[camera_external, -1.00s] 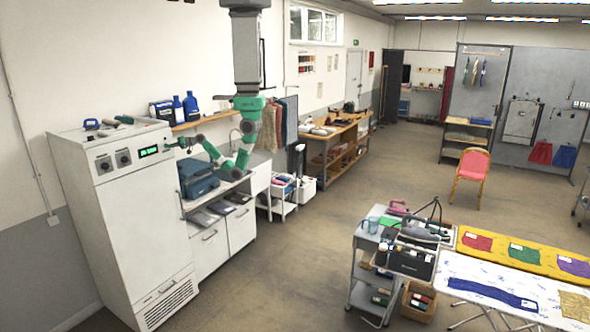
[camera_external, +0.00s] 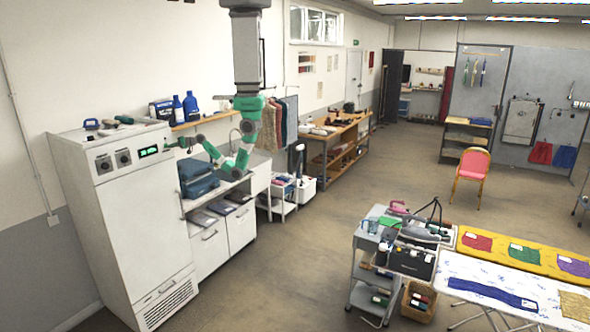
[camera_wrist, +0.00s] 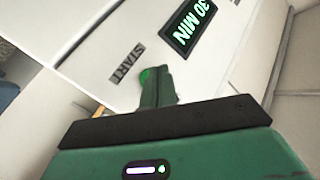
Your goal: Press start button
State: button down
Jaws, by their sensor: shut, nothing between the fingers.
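The tall white cabinet machine (camera_external: 140,215) stands at the left with a lit green display (camera_external: 148,151) and two dark dials on its sloped panel. In the wrist view the display (camera_wrist: 193,22) reads "30 MIN", and a dark START label (camera_wrist: 127,63) sits left of my fingertips. A bright green start button (camera_wrist: 146,75) shows partly at the tip of my gripper (camera_wrist: 157,73), which hides the rest of it. My gripper is shut and empty, its tips at the panel. I cannot tell whether they touch the button. In the external view my gripper (camera_external: 170,146) is at the panel's right end.
A blue-grey case (camera_external: 198,178) stands on the counter right of the machine, below my arm. Blue bottles (camera_external: 190,106) stand on a wooden shelf (camera_external: 205,119) behind. Small items lie on the machine's top. The floor in front is clear.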

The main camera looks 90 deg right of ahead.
jog(key=shift+w, duration=0.1)
dwell(0.3)
jog(key=shift+w+d, duration=0.2)
jog(key=shift+w, duration=0.1)
jog(key=shift+w+d, duration=0.2)
jog(key=shift+w, duration=0.1)
dwell(0.6)
dwell(0.3)
jog(key=shift+s+a+p, duration=0.3)
jog(key=shift+s+a, duration=0.1)
jog(key=shift+s, duration=0.3)
jog(key=s, duration=0.1)
jog(key=s+a+p, duration=0.1)
jog(key=s, duration=0.1)
jog(key=s+a, duration=0.1)
jog(key=shift+s+a, duration=0.15)
jog(key=shift+a, duration=0.1)
dwell(0.6)
